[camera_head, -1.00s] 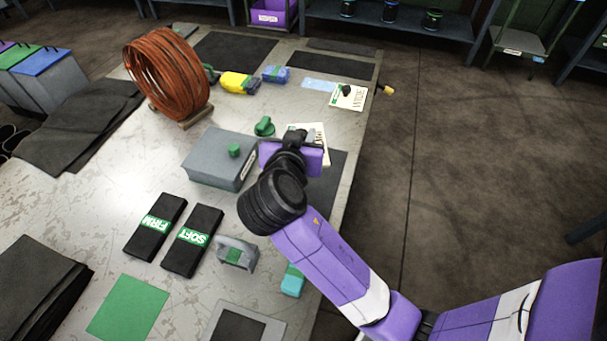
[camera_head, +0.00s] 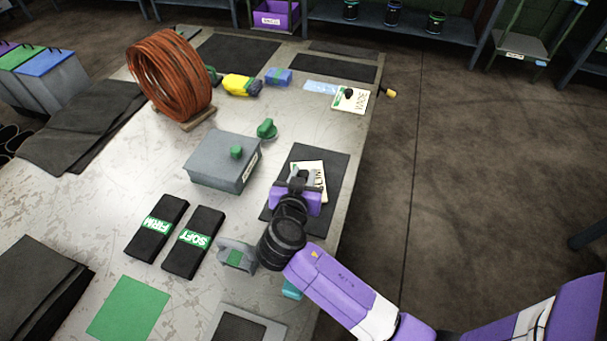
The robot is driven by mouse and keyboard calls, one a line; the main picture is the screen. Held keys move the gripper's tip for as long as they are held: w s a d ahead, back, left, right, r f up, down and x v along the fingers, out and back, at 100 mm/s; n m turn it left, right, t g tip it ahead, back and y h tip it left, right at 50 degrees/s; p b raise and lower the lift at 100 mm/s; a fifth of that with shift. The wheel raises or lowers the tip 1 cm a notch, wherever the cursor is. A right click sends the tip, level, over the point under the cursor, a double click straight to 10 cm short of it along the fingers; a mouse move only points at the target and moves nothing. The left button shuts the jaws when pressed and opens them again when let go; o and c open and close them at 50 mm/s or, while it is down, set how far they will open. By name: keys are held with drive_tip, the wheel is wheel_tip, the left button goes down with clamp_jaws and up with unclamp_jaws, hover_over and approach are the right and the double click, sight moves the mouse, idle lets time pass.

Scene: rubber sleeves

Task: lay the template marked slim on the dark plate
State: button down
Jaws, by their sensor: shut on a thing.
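My gripper (camera_head: 301,178) is shut on a cream template (camera_head: 319,171) with dark lettering, partly hidden by the gripper. The lettering is too small and covered to read fully. The template is over the dark plate (camera_head: 336,164), near its middle, and the plate shows around it. I cannot tell whether the template touches the plate. A second cream template (camera_head: 359,101), with a dark knob and a green strip, lies at the far right of the table; its lettering looks like WIDE.
A grey box (camera_head: 215,170) with a green knob and a green knobbed piece (camera_head: 266,128) stand left of the plate. Black FIRM (camera_head: 150,240) and SOFT (camera_head: 180,255) blocks and a grey handled tool (camera_head: 232,252) lie nearer. A copper coil (camera_head: 150,75) stands at the back left.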

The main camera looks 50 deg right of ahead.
drive_tip(key=shift+f, duration=0.15)
drive_tip(key=c, duration=1.1)
unclamp_jaws()
drive_tip(key=shift+r, duration=0.25)
drive_tip(key=b+v, duration=0.1)
drive_tip(key=v, duration=1.1)
